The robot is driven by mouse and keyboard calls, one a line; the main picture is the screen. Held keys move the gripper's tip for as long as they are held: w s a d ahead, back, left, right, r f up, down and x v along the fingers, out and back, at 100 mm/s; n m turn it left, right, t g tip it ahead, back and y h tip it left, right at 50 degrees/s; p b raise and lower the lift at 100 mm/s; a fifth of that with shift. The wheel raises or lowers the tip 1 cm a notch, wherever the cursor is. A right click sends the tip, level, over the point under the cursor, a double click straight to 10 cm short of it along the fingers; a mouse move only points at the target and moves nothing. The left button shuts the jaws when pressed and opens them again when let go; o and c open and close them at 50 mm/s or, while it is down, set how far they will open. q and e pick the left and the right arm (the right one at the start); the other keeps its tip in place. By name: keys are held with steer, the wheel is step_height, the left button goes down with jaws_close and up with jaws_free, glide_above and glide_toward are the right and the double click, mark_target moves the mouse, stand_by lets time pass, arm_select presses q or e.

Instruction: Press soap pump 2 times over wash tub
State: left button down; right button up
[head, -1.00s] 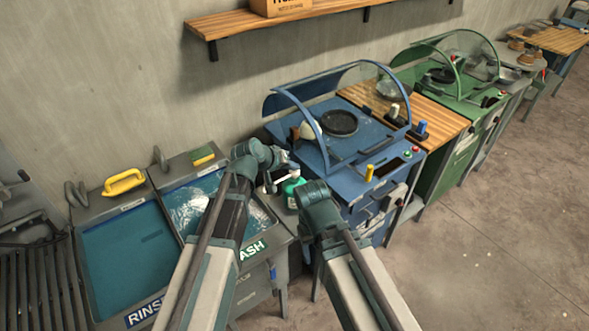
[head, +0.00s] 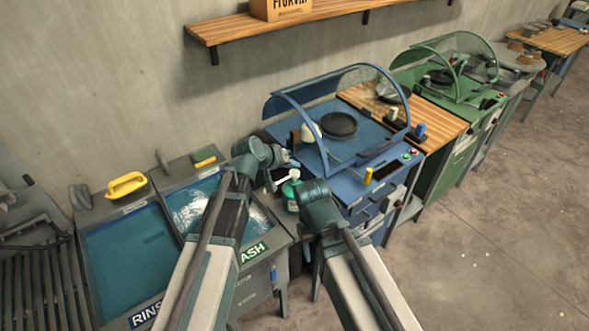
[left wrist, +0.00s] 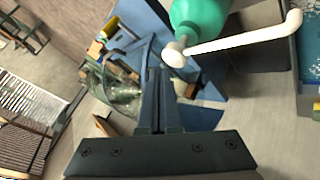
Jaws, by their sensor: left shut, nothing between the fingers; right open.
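The soap pump is a green bottle (head: 291,193) with a white pump head and spout (head: 286,177), standing beside the right end of the wash tub (head: 258,222). In the left wrist view the green bottle (left wrist: 200,20) is at the top, and its white spout (left wrist: 250,37) points towards the tub water at the right edge. My left gripper (head: 290,163) is shut and empty, close by the pump head. In the left wrist view its fingertips (left wrist: 160,72) are beside the pump head; contact is unclear. My right gripper (head: 313,190) is open, just right of the bottle, its fingers mostly hidden.
A blue station (head: 345,150) with a clear hood stands close to the right of the bottle. Open floor is at the far right.

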arm_select(q)
steer(key=shift+r, duration=0.1)
step_height(320, 180, up, 5)
steer(key=p, duration=0.5)
arm_select(e)
step_height(320, 180, up, 5)
arm_select(q)
steer(key=shift+a, duration=0.1)
stand_by(2.3)
